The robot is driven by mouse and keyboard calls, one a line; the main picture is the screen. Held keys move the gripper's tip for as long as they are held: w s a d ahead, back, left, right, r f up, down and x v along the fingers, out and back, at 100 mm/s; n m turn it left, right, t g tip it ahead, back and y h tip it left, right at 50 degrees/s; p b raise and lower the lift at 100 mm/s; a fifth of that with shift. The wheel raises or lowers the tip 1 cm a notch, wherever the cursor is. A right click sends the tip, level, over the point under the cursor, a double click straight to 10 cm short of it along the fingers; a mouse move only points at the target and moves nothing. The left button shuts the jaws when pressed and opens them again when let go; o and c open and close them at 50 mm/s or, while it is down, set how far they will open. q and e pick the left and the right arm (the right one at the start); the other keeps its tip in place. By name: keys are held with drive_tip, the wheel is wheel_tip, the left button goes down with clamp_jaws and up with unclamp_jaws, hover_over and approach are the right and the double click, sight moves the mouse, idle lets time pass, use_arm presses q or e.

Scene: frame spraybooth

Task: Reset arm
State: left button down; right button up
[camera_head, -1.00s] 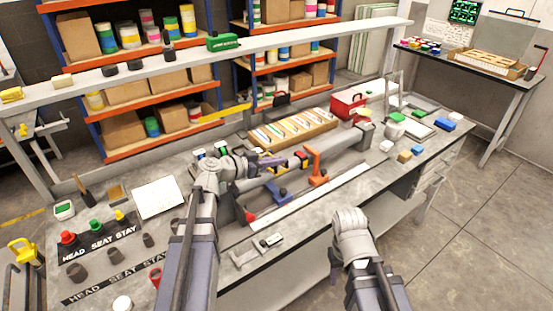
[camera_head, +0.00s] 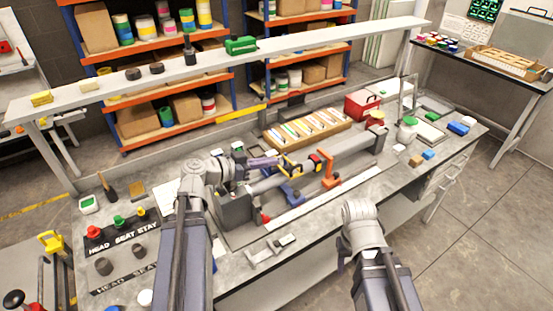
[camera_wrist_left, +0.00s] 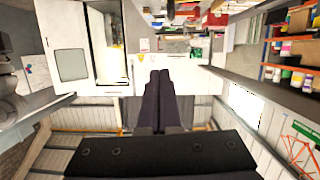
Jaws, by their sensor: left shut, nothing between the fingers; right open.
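My left arm comes in from the lower left in the head view, its grey wrist over the bench. My left gripper (camera_head: 264,162) reaches right from it, above the grey tube fixture (camera_head: 345,150). In the left wrist view its two dark fingers (camera_wrist_left: 161,85) lie together with nothing between them. My right arm stands at the lower middle, in front of the bench edge. My right gripper (camera_head: 341,262) is open and mostly hidden behind its own wrist, with only a dark sliver showing. It appears clear of any object.
The bench (camera_head: 325,215) holds an orange clamp (camera_head: 331,170), a wooden tray (camera_head: 305,128), a red toolbox (camera_head: 362,103) and a button panel (camera_head: 120,235). A long raised shelf (camera_head: 310,38) runs behind. Open floor (camera_head: 490,230) lies to the right.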

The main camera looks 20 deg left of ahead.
use_arm(q)
drive_tip(key=shift+s, duration=0.1)
idle(0.4)
drive_tip(key=s+d+f+g+y, duration=0.1)
drive_tip(key=s+d+f+g, duration=0.3)
drive_tip(key=d, duration=0.3)
drive_tip(key=s+d+f+g+y, duration=0.1)
drive_tip(key=s+d+f+g, duration=0.15)
drive_tip(key=d+f, duration=0.35)
drive_tip(key=s+d+f+n+g+y, duration=0.3)
drive_tip(key=s+f+g+y, duration=0.2)
drive_tip(key=s+y, duration=0.4)
drive_tip(key=shift+s+d+f+n, duration=0.2)
drive_tip(key=shift+s+f+n, duration=0.2)
drive_tip(key=shift+f, duration=0.15)
